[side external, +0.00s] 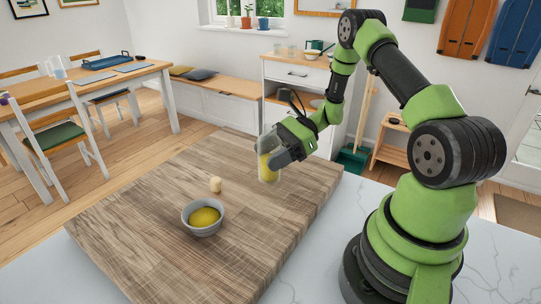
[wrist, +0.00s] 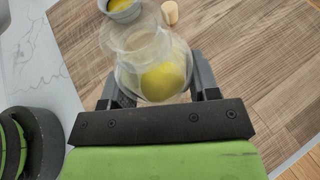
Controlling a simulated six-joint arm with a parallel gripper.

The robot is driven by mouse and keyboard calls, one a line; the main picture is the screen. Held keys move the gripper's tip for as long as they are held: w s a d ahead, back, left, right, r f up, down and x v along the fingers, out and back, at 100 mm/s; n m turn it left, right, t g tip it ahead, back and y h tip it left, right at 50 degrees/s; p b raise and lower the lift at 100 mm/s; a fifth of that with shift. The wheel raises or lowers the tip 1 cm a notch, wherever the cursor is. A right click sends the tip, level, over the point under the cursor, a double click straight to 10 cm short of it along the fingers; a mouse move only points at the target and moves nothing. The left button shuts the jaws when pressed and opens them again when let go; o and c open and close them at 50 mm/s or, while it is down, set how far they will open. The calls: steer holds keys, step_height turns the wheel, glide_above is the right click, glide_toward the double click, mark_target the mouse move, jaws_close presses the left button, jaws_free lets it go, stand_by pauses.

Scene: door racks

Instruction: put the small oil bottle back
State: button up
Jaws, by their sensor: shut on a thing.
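The small oil bottle (side external: 267,168) is clear glass with yellow oil in its lower part. My gripper (side external: 277,157) is shut on it over the right part of the wooden board. The bottle looks close to upright; I cannot tell whether its base touches the board. In the wrist view the bottle (wrist: 155,68) sits between the two fingers of my gripper (wrist: 157,85), with its open neck towards the top of the picture. A pale cork-like stopper (side external: 215,184) stands on the board, apart from the bottle, and shows in the wrist view (wrist: 170,13).
A grey bowl (side external: 202,228) with yellow oil in it stands on the wooden board (side external: 150,220), left of the bottle and nearer the camera. Most of the board is clear. A white marble counter (side external: 310,245) surrounds it. A dining table and shelves stand farther back.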

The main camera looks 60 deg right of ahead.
steer(key=shift+f, duration=0.25)
steer(key=shift+f, duration=0.15)
steer(key=o, duration=1.1)
